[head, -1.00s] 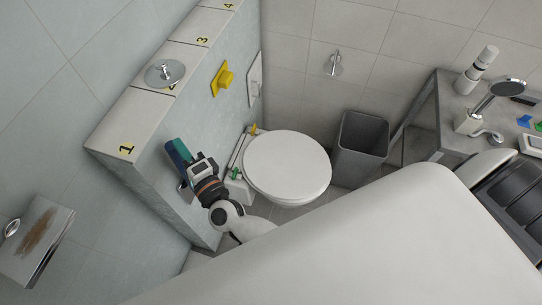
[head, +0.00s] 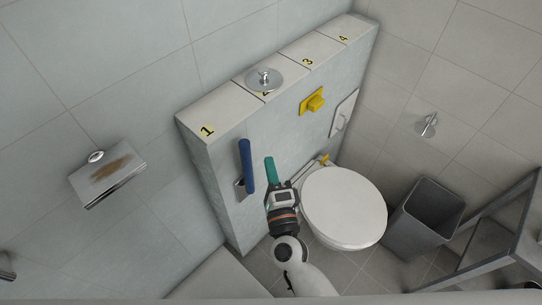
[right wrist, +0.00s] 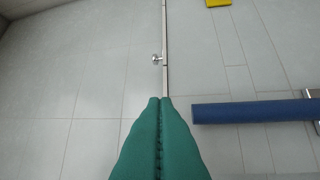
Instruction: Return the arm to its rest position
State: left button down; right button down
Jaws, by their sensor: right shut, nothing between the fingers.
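My right gripper (head: 269,161) has green fingers and is shut with nothing in it. In the head view it stands in front of the half-height wall, between a blue bar and the toilet. The blue bar (head: 246,166) is upright at a small metal holder (head: 240,188) on the wall face, left of the gripper and apart from it. In the right wrist view the closed green fingertips (right wrist: 160,103) point ahead, and the blue bar (right wrist: 255,111) lies to their right. My left gripper is not in view.
A white toilet (head: 344,206) stands right of my right arm, with a grey bin (head: 428,218) beyond it. The numbered ledge (head: 217,113) carries a round metal piece (head: 263,79). A yellow fixture (head: 313,101) juts from the wall. A metal paper holder (head: 108,174) hangs at left.

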jog(key=s+d+r+b, duration=0.1)
jog(key=s, duration=0.5)
jog(key=s+d+f+n+g, duration=0.1)
jog(key=s+f+n+g, duration=0.2)
jog(key=f, duration=0.9)
jog(key=s+d+f+n+g+b, duration=0.1)
jog(key=s+d+f+n+g, duration=0.3)
jog(key=f, duration=0.8)
jog(key=a+f+n+g, duration=0.1)
jog(key=f+n+g, duration=0.1)
jog(key=f+n, duration=0.65)
jog(key=s+d+f+n+g+h, duration=0.2)
jog(key=s+d+f+g, duration=0.2)
jog(key=s+d+f, duration=0.4)
jog(key=s+d+f+n+g+h, duration=0.1)
jog(key=s+d+f+n+g, duration=0.1)
jog(key=s+d+f+g, duration=0.3)
jog(key=s+d+f+b, duration=0.1)
jog(key=s+d+f, duration=0.3)
jog(key=s+f, duration=0.4)
jog(key=shift+s+d+f+h, duration=0.25)
jog(key=shift+s+f+h, duration=0.15)
jog(key=shift+s, duration=1.25)
jog(key=shift+w, duration=0.1)
